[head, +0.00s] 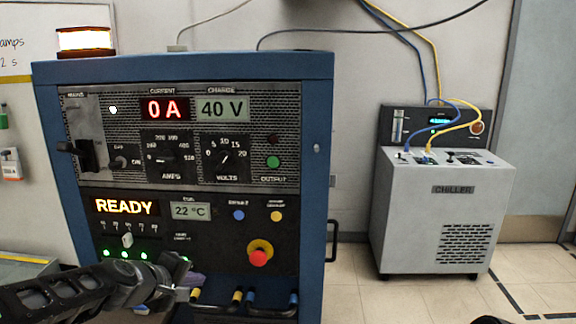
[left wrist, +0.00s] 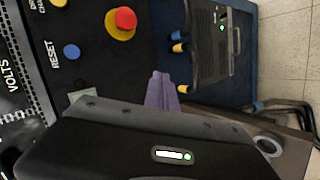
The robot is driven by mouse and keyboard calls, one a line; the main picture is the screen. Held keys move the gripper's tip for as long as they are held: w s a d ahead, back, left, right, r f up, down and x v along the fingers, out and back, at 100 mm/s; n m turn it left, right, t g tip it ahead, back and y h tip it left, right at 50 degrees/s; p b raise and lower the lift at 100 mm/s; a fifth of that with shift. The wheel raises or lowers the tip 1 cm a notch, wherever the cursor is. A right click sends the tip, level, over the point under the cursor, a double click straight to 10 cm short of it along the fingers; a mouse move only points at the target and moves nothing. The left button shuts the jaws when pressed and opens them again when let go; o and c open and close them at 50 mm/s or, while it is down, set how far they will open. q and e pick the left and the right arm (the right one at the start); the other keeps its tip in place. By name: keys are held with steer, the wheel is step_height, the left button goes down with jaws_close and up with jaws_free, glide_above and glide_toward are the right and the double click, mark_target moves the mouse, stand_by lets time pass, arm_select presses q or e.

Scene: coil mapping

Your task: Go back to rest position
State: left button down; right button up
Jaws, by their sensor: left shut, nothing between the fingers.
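My left arm comes in low from the left in the head view. My left gripper (head: 190,281) is shut and empty in front of the lower part of the blue power cabinet (head: 325,180). Its closed purple-grey fingers (left wrist: 162,95) show in the left wrist view, below the red emergency knob and apart from it. The cabinet displays read 0 A, 40 V, READY and 22 °C. My right gripper is not in view.
A grey chiller (head: 440,210) stands at the right, with blue and yellow hoses on top. The red emergency knob (head: 259,257) sticks out of the cabinet front. Yellow- and blue-banded fittings (head: 237,297) are close to the left gripper. Tiled floor (head: 350,290) between cabinet and chiller is clear.

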arm_select(q)
steer(key=s+d+f+m+g, duration=0.15)
steer(key=s+f, duration=0.25)
steer(key=f, duration=0.5)
steer(key=s+d+f+m+g+y+p, duration=0.1)
steer(key=s+d+f+m, duration=0.2)
steer(key=f, duration=0.6)
steer(key=s+d+f+m+g, duration=0.1)
steer(key=s+f+m, duration=0.1)
steer(key=s+f, duration=0.45)
steer(key=s+d+f+m+g, duration=0.1)
steer(key=s+d+f+g, duration=0.1)
steer(key=s+f, duration=0.3)
steer(key=s+d+f+m+g, duration=0.1)
steer(key=s+d+f, duration=0.2)
steer(key=s, duration=0.6)
steer(key=s+d+f+m+g+h+p, duration=0.1)
steer(key=s+d+f+g, duration=0.1)
steer(key=s+f, duration=0.4)
steer(key=shift+s+d+f+g, duration=0.35)
steer(key=shift+s+d+f, duration=0.05)
steer(key=shift+s+d, duration=0.35)
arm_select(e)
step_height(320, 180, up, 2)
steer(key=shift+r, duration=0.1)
arm_select(q)
steer(key=shift+a, duration=0.1)
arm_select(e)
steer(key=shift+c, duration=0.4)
